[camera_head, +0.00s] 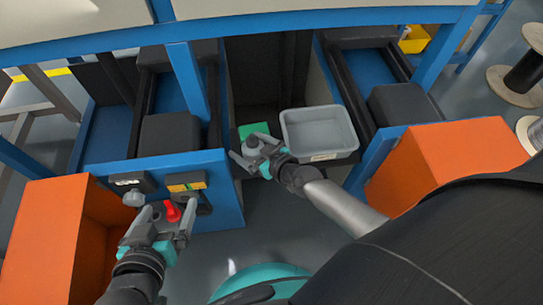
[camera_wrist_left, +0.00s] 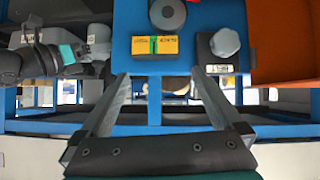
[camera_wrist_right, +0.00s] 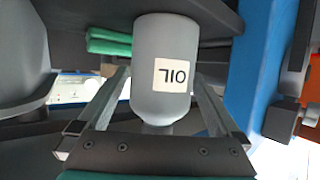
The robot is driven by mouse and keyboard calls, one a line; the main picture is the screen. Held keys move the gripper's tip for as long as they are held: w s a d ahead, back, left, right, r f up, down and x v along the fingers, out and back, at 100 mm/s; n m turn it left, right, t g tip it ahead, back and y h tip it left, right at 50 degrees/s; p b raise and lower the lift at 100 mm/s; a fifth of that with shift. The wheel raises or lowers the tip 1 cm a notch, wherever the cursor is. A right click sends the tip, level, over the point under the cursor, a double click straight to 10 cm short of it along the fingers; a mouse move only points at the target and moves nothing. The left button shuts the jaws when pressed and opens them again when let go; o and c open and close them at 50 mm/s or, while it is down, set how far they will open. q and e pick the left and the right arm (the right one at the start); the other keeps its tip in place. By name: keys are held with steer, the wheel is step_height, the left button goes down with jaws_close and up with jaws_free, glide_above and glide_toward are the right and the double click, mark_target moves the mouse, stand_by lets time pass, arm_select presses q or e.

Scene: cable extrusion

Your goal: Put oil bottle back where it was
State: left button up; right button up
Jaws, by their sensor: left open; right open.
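The oil bottle (camera_wrist_right: 163,62) is a grey cylinder with a white OIL label. In the right wrist view it stands between the two spread fingers of my right gripper (camera_wrist_right: 162,84), with the label upside down in the picture. In the head view my right gripper (camera_head: 252,153) is at the shelf beside the grey bin, and the bottle's dark top (camera_head: 252,141) shows between its fingers. Contact between fingers and bottle cannot be told. My left gripper (camera_head: 165,212) is open and empty in front of the blue control panel, near a red knob (camera_head: 172,211).
A grey bin (camera_head: 318,133) stands right of the bottle, and a green item (camera_head: 254,129) lies just behind it. The blue panel (camera_wrist_left: 205,18) carries a yellow-green box (camera_wrist_left: 155,45) and a grey knob (camera_wrist_left: 225,42). Orange boxes (camera_head: 440,165) flank the machine.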

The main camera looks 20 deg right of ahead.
mark_target(258, 152)
steer(key=p+v, duration=0.1)
steer(key=v, duration=0.3)
steer(key=p+v, duration=0.1)
steer(key=v, duration=0.1)
steer(key=p+v, duration=0.1)
steer(key=v, duration=0.1)
steer(key=p+v, duration=0.1)
steer(key=v, duration=0.1)
steer(key=shift+s+a+r, duration=0.2)
steer(key=shift+s, duration=0.2)
steer(key=s+a+r+n+g+y, duration=0.1)
steer(key=s+a+r+n+g, duration=0.1)
steer(key=s+a+g, duration=0.35)
arm_select(q)
steer(key=s+a+f+g+y, duration=0.1)
steer(key=s+a+g+y, duration=0.2)
steer(key=s+a+g, duration=0.2)
steer(key=shift+a+f+n+g, duration=0.2)
steer(key=shift+a+n+g, duration=0.15)
steer(key=shift+a, duration=0.55)
arm_select(e)
steer(key=s+d+r+m+g+h, duration=0.2)
steer(key=s+d+r+m+h, duration=0.1)
steer(key=s+d+h, duration=0.1)
steer(key=shift+s+d+r+m+h, duration=0.3)
steer(key=shift+s+d+m+h, duration=0.15)
steer(key=shift+d, duration=0.3)
